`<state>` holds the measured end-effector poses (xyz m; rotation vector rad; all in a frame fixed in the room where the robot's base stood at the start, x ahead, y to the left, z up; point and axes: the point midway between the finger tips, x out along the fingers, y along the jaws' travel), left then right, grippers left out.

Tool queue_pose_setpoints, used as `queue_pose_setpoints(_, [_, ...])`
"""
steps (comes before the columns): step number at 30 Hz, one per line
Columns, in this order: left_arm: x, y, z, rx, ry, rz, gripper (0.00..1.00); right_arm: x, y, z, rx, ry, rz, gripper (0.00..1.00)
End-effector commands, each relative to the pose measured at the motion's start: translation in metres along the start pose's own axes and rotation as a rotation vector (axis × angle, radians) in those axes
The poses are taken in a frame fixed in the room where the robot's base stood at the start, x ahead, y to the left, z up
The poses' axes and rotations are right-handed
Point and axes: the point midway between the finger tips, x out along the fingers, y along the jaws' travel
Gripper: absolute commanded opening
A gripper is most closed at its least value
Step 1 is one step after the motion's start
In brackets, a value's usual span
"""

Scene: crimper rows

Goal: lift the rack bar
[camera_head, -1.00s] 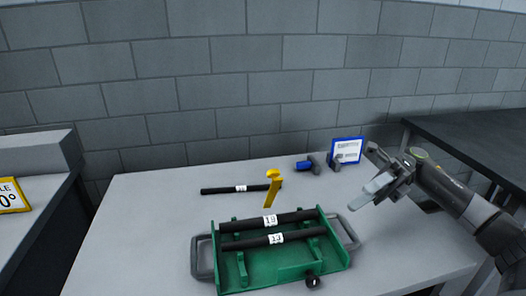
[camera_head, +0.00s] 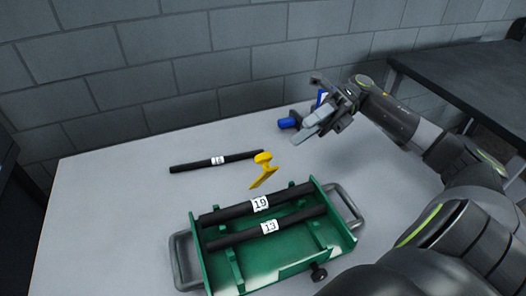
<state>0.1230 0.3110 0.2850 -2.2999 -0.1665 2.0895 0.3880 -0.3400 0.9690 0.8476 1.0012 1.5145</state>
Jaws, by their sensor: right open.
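A green tray-like rack (camera_head: 285,262) with grey side handles stands on the table. Two black bars lie across it: one labelled 19 (camera_head: 235,211) at the back and one labelled 13 (camera_head: 295,219) in front. Another black bar (camera_head: 190,166) with a white label lies on the table behind the rack. My right gripper (camera_head: 312,128) is open and empty, in front of the blue-framed sign and above the back right of the table. It is apart from all the bars. My left gripper is not in view.
A yellow tool (camera_head: 264,170) stands between the rack and the loose bar. A blue-ended object (camera_head: 288,122) lies at the back, left of my right gripper. The blue-framed sign (camera_head: 322,97) is mostly hidden. The table's left part (camera_head: 105,225) is clear. A dark counter (camera_head: 450,85) stands at right.

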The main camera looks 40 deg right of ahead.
Motion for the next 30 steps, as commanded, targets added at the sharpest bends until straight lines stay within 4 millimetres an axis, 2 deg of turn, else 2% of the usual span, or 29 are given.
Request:
queue_pose_setpoints(9, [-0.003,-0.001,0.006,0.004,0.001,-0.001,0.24,0.068,0.002,0.000,-0.004,0.002,0.005,0.46])
queue_pose_setpoints(15, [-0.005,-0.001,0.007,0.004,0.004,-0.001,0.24,0.102,0.001,0.000,-0.003,0.002,0.004,0.46])
queue_pose_setpoints(21, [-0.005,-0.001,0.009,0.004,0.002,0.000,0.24,0.116,0.000,0.000,-0.002,0.000,0.000,0.46])
queue_pose_setpoints(30, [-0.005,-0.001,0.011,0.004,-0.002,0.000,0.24,0.119,0.000,0.000,0.000,0.000,0.000,0.46])
